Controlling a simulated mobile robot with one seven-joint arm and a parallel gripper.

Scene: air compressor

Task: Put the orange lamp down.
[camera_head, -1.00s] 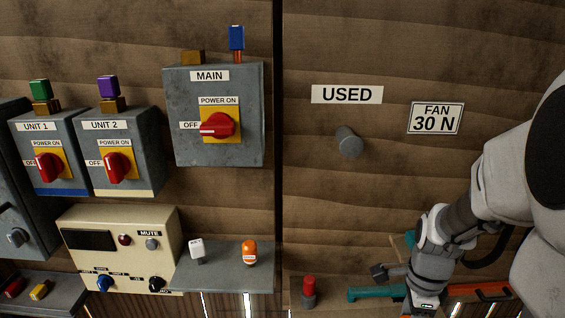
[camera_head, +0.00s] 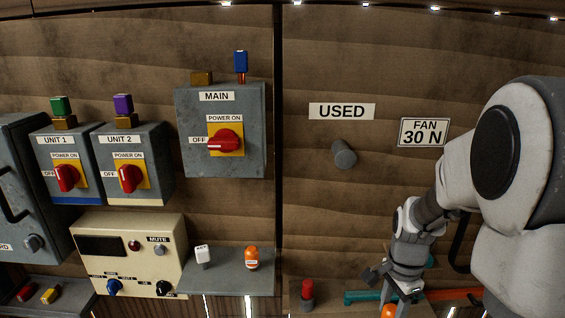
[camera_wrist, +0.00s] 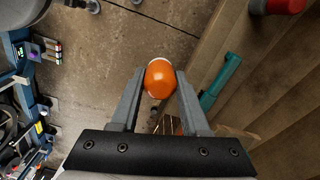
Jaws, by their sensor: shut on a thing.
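An orange lamp (camera_wrist: 160,80) with a rounded top sits between the two fingers of my gripper (camera_wrist: 160,88) in the wrist view. The fingers are shut on it. In the head view its top (camera_head: 389,311) just shows at the bottom edge, below my gripper (camera_head: 396,300); the rest is cut off. In the wrist view the lamp appears over the concrete floor, to the left of a wooden shelf. A second orange lamp (camera_head: 252,258) with a white label stands on the grey shelf (camera_head: 225,284) at left, apart from my gripper.
A white labelled piece (camera_head: 202,255) stands on the grey shelf. A red lamp (camera_head: 307,290) and a teal tool (camera_head: 362,297) are on the wooden shelf near my gripper. A grey peg (camera_head: 344,154) sticks out below the USED sign. Switch boxes fill the left wall.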

